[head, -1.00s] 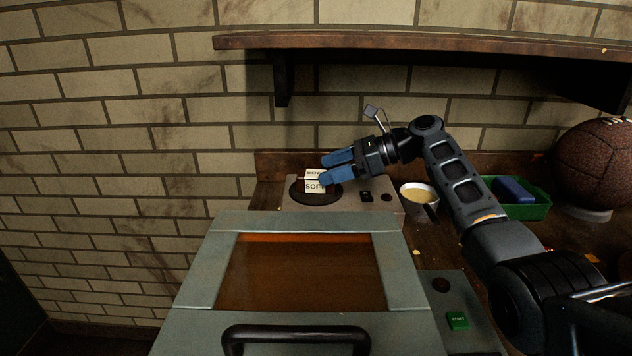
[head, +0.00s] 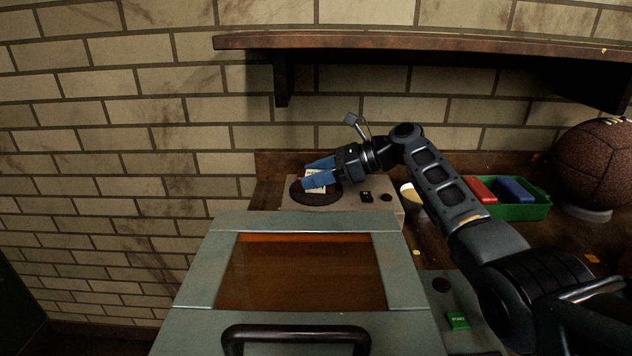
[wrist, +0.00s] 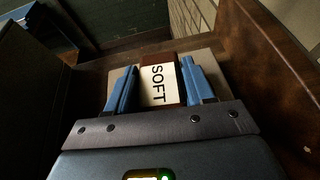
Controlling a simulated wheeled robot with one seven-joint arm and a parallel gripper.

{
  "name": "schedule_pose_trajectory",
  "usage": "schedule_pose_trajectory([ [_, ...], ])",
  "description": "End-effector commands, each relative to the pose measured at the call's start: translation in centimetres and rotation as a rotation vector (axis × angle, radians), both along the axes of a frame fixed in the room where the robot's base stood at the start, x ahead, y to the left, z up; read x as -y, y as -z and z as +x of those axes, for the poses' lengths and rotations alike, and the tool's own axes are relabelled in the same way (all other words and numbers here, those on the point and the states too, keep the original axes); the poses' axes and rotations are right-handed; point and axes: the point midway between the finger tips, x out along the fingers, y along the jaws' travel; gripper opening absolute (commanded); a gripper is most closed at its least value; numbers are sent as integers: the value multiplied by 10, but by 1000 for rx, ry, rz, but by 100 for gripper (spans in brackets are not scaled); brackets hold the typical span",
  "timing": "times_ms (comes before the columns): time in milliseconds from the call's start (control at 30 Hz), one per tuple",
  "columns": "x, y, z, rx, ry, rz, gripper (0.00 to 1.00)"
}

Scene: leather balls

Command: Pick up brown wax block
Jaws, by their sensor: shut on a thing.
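The brown wax block (wrist: 146,62) sits between the blue fingers of my gripper (wrist: 160,68) in the wrist view. A pale label reading SOFT covers most of its near face, and brown shows around the label. In the head view the block (head: 316,183) is small and partly hidden by the fingers. My gripper (head: 314,176) is shut on it, over the round dark plate (head: 320,198) of a grey hot-plate unit (head: 352,206). I cannot tell whether the block still touches the plate.
A grey-green machine (head: 208,270) with an amber window and black handle fills the front. A green tray (head: 525,212) with a red block (head: 482,189) and a blue block (head: 515,189) stands right, beside a brown ball (head: 596,165). A cup (head: 408,193) is partly behind my arm. A shelf (head: 420,41) overhangs.

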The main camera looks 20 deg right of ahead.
Motion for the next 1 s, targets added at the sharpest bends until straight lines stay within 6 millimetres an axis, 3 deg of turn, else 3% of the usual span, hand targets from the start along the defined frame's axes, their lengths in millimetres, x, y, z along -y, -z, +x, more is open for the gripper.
schedule_pose_trajectory([
  [200, 0, 0, 0, 0, 0, 0, 17],
  [733, -4, -9, -1, 0, -1, 0, 16],
  [1000, -11, -40, 0, 2, 1, 0, 16],
])
